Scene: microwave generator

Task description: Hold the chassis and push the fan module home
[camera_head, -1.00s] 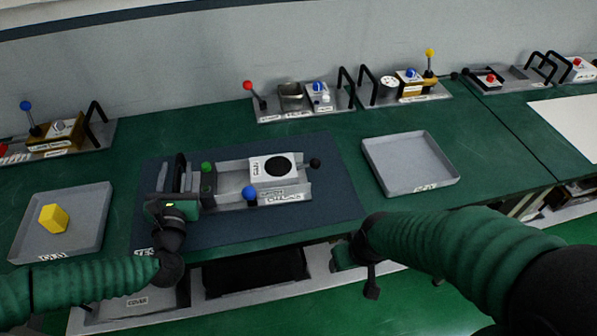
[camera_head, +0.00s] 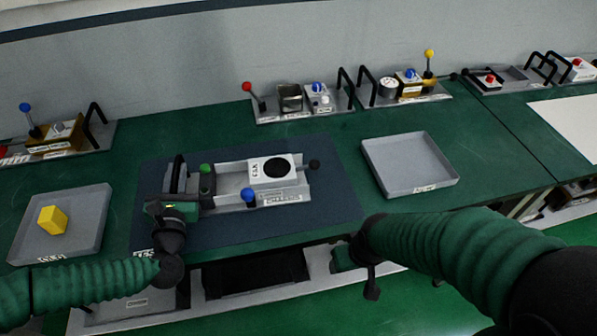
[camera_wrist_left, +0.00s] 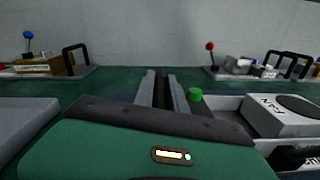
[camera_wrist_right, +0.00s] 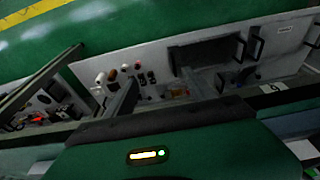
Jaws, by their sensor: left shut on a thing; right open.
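The grey chassis (camera_head: 232,182) lies on the dark blue mat, with a green knob (camera_head: 206,168) and a blue knob (camera_head: 248,195) on it. The white fan module (camera_head: 263,181), with a round black fan, sits in the chassis's right part; a gap shows to its left. It also shows in the left wrist view (camera_wrist_left: 283,114). My left gripper (camera_head: 177,185) is at the chassis's left end, shut on the black handle there; its fingers (camera_wrist_left: 163,92) show close together in the left wrist view. My right gripper (camera_head: 359,262) hangs off the table's front edge, open and empty, away from the chassis.
A grey tray (camera_head: 99,232) with a yellow block (camera_head: 53,220) stands at left. An empty grey tray (camera_head: 375,168) stands right of the mat (camera_head: 325,170). Several panels with levers and handles line the wall. Shelves lie below the table's front edge.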

